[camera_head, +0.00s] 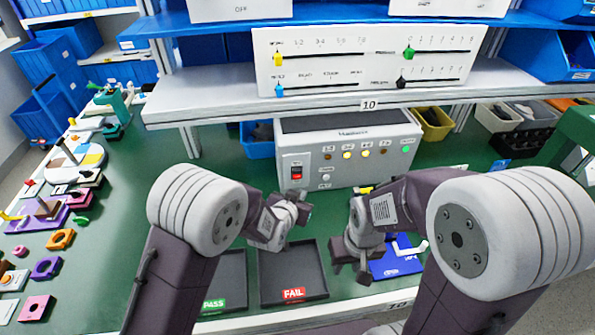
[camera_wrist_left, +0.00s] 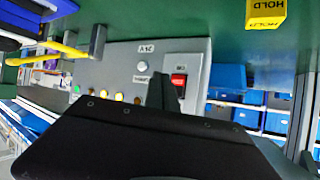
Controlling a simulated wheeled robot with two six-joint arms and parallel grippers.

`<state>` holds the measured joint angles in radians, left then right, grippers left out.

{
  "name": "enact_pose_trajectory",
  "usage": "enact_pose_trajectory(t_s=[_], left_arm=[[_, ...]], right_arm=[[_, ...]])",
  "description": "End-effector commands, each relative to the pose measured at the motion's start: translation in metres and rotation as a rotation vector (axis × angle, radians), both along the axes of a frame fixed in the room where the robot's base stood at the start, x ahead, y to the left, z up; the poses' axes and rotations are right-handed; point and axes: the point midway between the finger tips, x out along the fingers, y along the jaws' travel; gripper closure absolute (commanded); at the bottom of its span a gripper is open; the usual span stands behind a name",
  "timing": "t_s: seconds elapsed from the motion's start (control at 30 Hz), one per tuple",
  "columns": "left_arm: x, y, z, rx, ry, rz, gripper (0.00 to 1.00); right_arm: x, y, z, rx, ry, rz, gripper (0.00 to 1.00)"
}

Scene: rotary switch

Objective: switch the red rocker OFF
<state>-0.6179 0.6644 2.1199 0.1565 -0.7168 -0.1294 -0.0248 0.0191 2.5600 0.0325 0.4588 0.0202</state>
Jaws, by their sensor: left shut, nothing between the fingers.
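The red rocker (camera_head: 296,170) sits in a small panel at the left of the grey control box's (camera_head: 345,168) front. In the left wrist view, the rocker (camera_wrist_left: 179,79) shows upside down. My left gripper (camera_head: 303,207) is in front of the box, below and slightly right of the rocker in the head view. Its dark fingertips (camera_wrist_left: 164,88) are shut and empty, beside the rocker in the wrist view; I cannot tell whether they touch it. My right gripper (camera_head: 350,274) points down at the right of the FAIL tray, with its fingers apart.
The box also carries a round white button (camera_head: 326,178), amber lamps and a green lamp (camera_head: 405,150). A shelf (camera_head: 320,101) overhangs it. Several coloured parts lie at the left.

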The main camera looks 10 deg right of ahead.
Motion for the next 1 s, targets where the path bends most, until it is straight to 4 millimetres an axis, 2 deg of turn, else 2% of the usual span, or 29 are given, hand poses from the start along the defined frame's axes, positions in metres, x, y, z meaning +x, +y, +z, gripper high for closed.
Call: enact_pose_trajectory(t_s=[0.2, 0.4, 1.0], left_arm=[[0.03, 0.0, 0.004, -0.002, 0.0, 0.001, 1.0], [0.045, 0.0, 0.006, 0.0, 0.001, 0.001, 1.0], [0.047, 0.0, 0.006, 0.0, 0.001, 0.001, 1.0]], right_arm=[[0.0, 0.0, 0.005, 0.0, 0.0, 0.0, 0.67], [0.0, 0.0, 0.005, 0.0, 0.0, 0.0, 0.67], [0.0, 0.0, 0.005, 0.0, 0.0, 0.0, 0.67]])
